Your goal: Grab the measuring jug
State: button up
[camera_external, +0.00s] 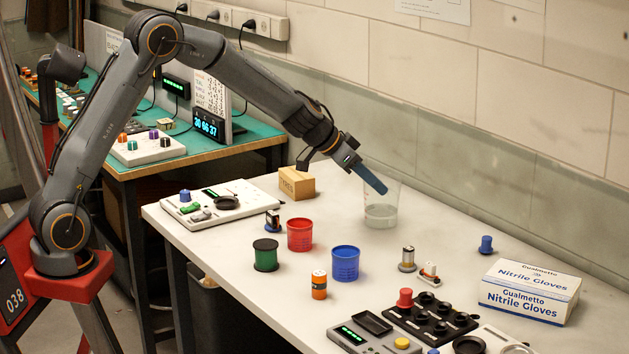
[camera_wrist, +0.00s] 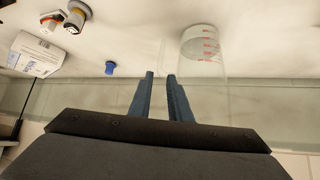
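The measuring jug (camera_external: 381,214) is clear, with some clear liquid in the bottom, and stands upright on the white bench near the wall. In the wrist view the jug (camera_wrist: 205,48), with red markings, is to the right of the fingers. My gripper (camera_external: 376,184) has blue fingers and reaches down at the jug's upper part in the external view. In the wrist view the fingers of my gripper (camera_wrist: 160,76) are parted by a narrow gap, with nothing clearly held. The right finger overlaps the jug's near-clear left edge; I cannot tell whether it touches.
A glove box (camera_external: 528,292) and a small blue knob (camera_external: 486,245) are to the right. The wall is close behind.

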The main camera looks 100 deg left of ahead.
aim_at(390, 222)
jog(key=shift+s+d+f+p+x, duration=0.15)
jog(key=shift+p+x, duration=0.25)
jog(key=shift+x, duration=1.15)
jog(key=shift+s+d+f+p+x, duration=0.1)
jog(key=shift+s+f+p+x, duration=0.25)
jog(key=shift+x, duration=1.2)
jog(key=shift+s+d+f+p+x, duration=0.15)
jog(key=shift+p+x, duration=0.35)
jog(key=shift+x, duration=1.05)
jog(key=shift+w, duration=0.1)
grip_shut()
